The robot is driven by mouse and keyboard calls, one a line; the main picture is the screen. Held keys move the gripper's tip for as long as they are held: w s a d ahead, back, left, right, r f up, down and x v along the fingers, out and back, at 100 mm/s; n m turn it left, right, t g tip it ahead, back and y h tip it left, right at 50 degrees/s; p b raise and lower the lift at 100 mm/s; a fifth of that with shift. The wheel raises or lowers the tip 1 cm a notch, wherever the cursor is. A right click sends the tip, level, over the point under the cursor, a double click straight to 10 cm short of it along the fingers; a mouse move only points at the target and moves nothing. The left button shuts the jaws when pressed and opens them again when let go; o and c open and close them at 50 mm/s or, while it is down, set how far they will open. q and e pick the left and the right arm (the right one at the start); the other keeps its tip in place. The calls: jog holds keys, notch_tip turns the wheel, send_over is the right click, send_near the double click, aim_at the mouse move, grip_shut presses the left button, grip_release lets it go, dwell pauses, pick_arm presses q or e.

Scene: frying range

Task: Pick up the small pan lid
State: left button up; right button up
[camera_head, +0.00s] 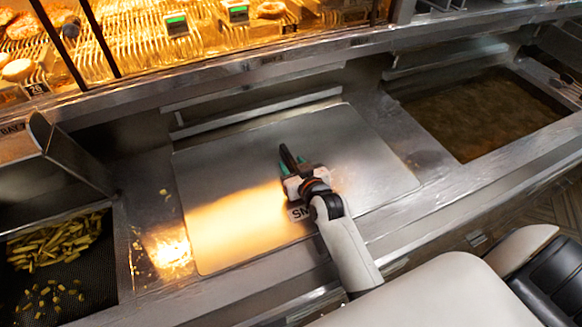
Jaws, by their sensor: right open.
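A flat, roughly rectangular metal sheet (237,165) lies in the middle of the range, and it appears to be the small pan lid. It is shiny, with a bright warm patch at its lower left. My right gripper (289,160) is over the middle of this lid, with its dark and green fingers pointing up the picture. It is open and nothing shows between the fingers. I cannot tell whether the fingers touch the lid. My right wrist and forearm cover part of the lid's near edge. No handle on the lid is visible. My left gripper is not in view.
A pan of dark oil (484,112) lies open at the right. A bin of chips (55,250) stands at the lower left, with crumbs on the metal beside it. A lit, heated food cabinet (200,40) runs along the back. A raised metal ledge (255,112) borders the lid's far side.

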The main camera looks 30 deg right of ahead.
grip_shut()
dwell(1.4)
jog(key=shift+r, duration=0.15)
